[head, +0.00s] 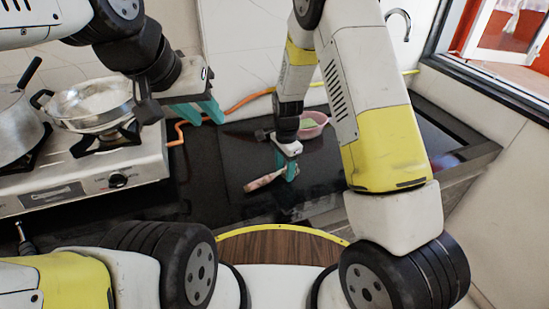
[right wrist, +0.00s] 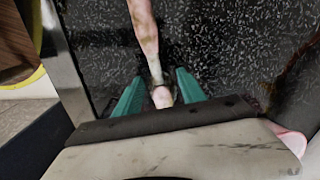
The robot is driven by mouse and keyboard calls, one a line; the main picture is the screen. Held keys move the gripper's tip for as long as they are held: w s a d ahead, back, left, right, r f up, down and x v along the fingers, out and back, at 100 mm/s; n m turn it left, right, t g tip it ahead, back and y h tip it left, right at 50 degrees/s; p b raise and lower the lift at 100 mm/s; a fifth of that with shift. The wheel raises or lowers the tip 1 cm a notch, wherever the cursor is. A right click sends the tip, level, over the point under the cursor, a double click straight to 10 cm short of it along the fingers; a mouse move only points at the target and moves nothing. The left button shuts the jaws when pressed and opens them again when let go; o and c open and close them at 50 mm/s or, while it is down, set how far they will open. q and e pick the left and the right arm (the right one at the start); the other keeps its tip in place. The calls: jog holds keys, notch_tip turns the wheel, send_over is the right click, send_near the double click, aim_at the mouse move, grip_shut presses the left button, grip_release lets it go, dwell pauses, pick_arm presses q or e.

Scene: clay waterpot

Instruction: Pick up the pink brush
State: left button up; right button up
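The pink brush (head: 263,181) lies on the dark speckled counter, its pinkish handle pointing toward the lower left in the head view. My right gripper (head: 288,168) is low over the counter at the brush's right end. In the right wrist view, the brush (right wrist: 147,38) runs down between the two teal fingers of my right gripper (right wrist: 158,88). The fingers are apart, with dark counter visible on both sides of the brush. The brush's near end is hidden behind the gripper body. My left gripper (head: 198,112) hangs near the stove with its teal fingers apart and empty.
A pink bowl (head: 314,125) with something green in it stands behind my right gripper. A stove (head: 110,180) with a metal pan (head: 95,104) and a pot (head: 15,125) is at the left. An orange hose (head: 248,98) runs along the back wall. Counter left of the brush is clear.

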grip_shut()
jog(key=shift+r, duration=0.15)
